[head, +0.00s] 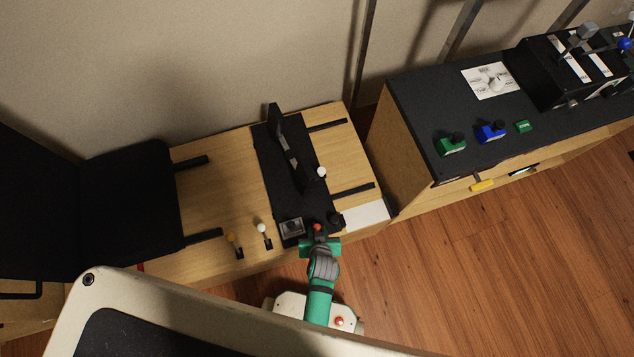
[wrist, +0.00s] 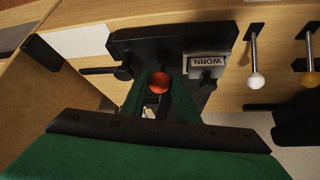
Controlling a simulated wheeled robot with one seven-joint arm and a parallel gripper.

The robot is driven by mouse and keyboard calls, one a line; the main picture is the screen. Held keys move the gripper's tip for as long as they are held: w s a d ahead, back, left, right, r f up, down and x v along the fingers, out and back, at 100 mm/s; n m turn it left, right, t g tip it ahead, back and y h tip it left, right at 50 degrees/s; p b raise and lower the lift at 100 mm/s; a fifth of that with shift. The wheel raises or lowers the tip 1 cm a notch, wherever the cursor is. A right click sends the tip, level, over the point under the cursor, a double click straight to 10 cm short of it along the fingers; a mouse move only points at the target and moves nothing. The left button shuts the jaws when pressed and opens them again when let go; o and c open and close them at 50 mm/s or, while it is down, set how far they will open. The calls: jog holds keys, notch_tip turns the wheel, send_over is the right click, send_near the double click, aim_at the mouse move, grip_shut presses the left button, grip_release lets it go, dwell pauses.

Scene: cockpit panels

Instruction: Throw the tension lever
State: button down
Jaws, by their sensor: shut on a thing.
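A red-knobbed lever (head: 317,227) stands at the front end of the black panel on the wooden console. The red knob (wrist: 159,82) also shows in the wrist view, between my green and black fingers. My gripper (head: 318,238) is shut on this lever at the console's front edge. The wrist view shows my gripper (wrist: 160,95) close around the knob; the lever's stem is mostly hidden. No label naming the tension lever is readable.
A white-knobbed lever (head: 262,228) and an orange-knobbed lever (head: 231,238) stand to the left. Another white knob (head: 321,172) is on the black panel behind. A "WORN" plate (wrist: 206,62) sits beside the red knob. A dark-topped cabinet (head: 420,110) stands right.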

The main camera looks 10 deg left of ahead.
jog(key=shift+s+d+f, duration=0.4)
jog(key=shift+s+f, duration=0.1)
jog(key=shift+s, duration=0.05)
jog(key=c, duration=1.4)
grip_release()
jog(key=shift+c, duration=0.2)
jog(key=shift+w+r, duration=0.1)
jog(key=shift+a, duration=0.1)
jog(key=v, duration=1)
jog(key=shift+r, duration=0.35)
